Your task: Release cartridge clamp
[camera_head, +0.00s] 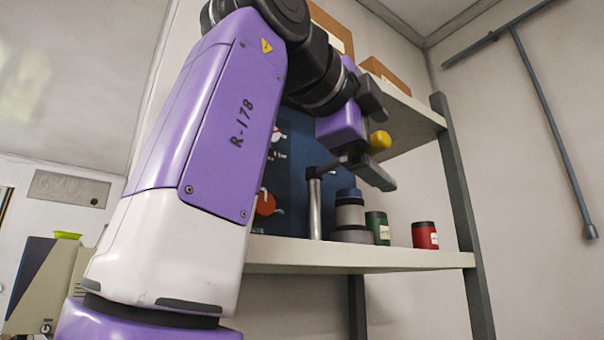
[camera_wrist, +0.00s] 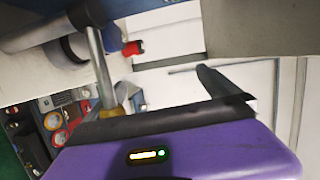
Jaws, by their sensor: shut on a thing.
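The clamp shows in the head view as an upright metal post (camera_head: 315,208) on the shelf, with a dark lever (camera_head: 330,168) running from its top to a yellow knob (camera_head: 380,141). My gripper (camera_head: 384,147) is at the knob, one dark finger above and one below, and is shut on it. A grey stacked cylinder with a blue cap (camera_head: 349,213), possibly the cartridge, stands upright right of the post. The wrist view shows a metal rod (camera_wrist: 98,62) leading to the yellow knob (camera_wrist: 111,114), partly hidden behind my gripper's dark edge.
A green can (camera_head: 377,228) and a red can (camera_head: 425,235) stand right of the cylinder on the shelf (camera_head: 350,256). A blue panel with red dials (camera_head: 265,204) is behind. Cardboard boxes (camera_head: 384,74) sit on the upper shelf, close above my gripper. A grey upright (camera_head: 462,200) bounds the right.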

